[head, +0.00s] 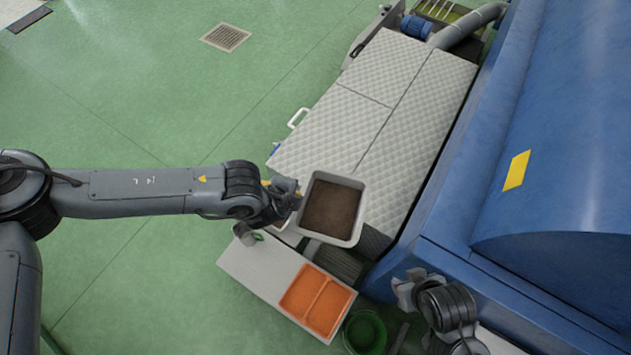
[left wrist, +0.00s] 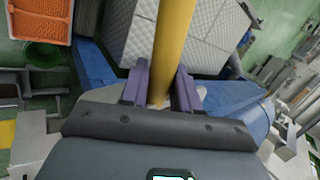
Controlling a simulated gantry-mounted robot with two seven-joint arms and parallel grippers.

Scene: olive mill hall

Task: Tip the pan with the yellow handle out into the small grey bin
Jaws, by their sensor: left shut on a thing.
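The pan (head: 359,219) is a pale grey rectangular tray, filled with a brown mass, and looks level in the head view. Its yellow handle (left wrist: 172,45) runs between the purple fingers of my left gripper (left wrist: 160,88). My left gripper (head: 287,190) is shut on that handle, left of the pan; a bit of yellow shows behind the jaws in the head view. The pan body is outside the left wrist view. I cannot clearly make out the small grey bin. My right gripper (head: 408,286) is empty at the lower right; its finger opening is unclear.
A pale bench (head: 246,268) with an orange two-part tray (head: 318,300) lies below the pan. A green bucket (head: 365,332) stands beside it. A quilted grey cover (head: 340,122) and a large blue machine (head: 455,205) bound the right. Green floor is clear at left.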

